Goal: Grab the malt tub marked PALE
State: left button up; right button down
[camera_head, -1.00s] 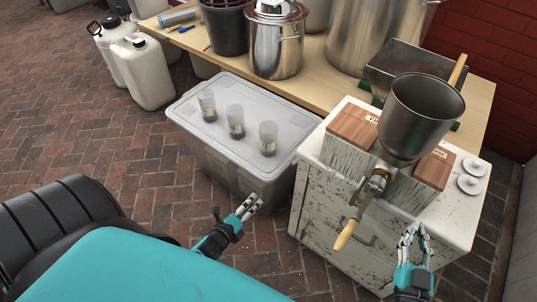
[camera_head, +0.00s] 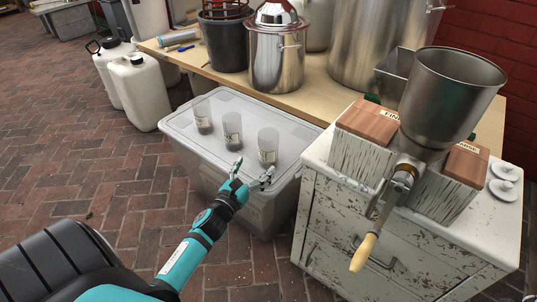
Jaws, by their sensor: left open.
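Three small clear tubs with pale labels and malt at the bottom stand in a slanting row on the lid of a grey storage box (camera_head: 183,128): a left tub (camera_head: 203,118), a middle tub (camera_head: 232,131) and a right tub (camera_head: 268,147). The lettering is too small to tell which is marked PALE. My left gripper (camera_head: 253,170) is open and empty at the box's front edge, its fingers spread just in front of the middle and right tubs. It appears apart from them. My right gripper does not show clearly.
A white worn cabinet (camera_head: 345,220) stands to the right, with a metal grain mill (camera_head: 440,95) and its wooden-handled crank (camera_head: 364,252) in front. A wooden table (camera_head: 215,77) with steel pots (camera_head: 277,55) is behind. White jugs (camera_head: 140,95) stand at left.

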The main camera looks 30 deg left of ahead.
aim_at(264, 159)
pick_arm(q)
jog(key=w, duration=0.3)
jog(key=shift+a, duration=0.15)
jog(key=w+b, duration=0.2)
jog(key=w, duration=0.2)
jog(key=shift+w+r, duration=0.1)
jog(key=shift+w, duration=0.5)
jog(key=c, duration=1.3)
